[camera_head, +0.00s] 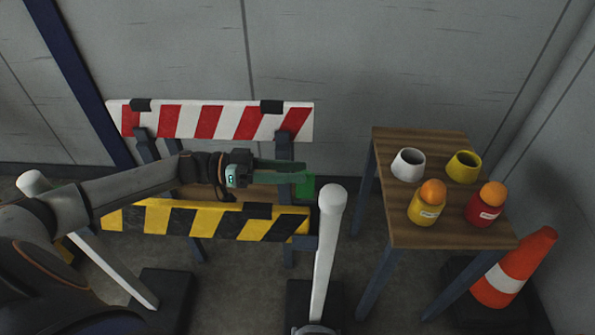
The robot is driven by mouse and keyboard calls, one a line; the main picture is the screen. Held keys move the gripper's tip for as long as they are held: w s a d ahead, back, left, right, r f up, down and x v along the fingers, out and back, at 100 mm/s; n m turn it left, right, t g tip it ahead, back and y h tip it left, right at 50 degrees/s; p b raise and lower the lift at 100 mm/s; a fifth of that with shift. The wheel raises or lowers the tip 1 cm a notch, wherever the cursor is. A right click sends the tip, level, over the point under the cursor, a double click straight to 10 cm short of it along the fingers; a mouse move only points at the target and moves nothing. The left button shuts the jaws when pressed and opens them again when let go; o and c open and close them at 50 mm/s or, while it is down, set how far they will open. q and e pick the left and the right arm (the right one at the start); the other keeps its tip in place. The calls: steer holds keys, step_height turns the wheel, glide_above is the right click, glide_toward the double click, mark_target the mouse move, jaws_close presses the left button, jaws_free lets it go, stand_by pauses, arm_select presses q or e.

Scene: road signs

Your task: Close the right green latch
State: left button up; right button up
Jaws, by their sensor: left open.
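The green latch (305,186) is a small green block at the right end of the barrier, beside the right upright. The red-and-white striped board (190,121) is the barrier's top; the yellow-and-black striped board (200,220) is below it. My left gripper (300,171) reaches in from the left between the two boards. Its fingers point right, toward the green latch, and are open. The fingers overlap the upright and the latch's upper part in this view, so I cannot tell whether they touch.
A white post (327,245) stands just right of the latch. A wooden table (418,150) on the right holds a white cup (408,165), a yellow cup (463,167), and yellow (426,209) and red (484,208) jars with orange tops. An orange cone (515,268) stands at far right.

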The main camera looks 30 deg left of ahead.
arm_select(q)
steer(key=shift+w+d, duration=0.25)
steer(key=shift+d, duration=0.35)
steer(key=shift+a, duration=0.1)
jaws_close()
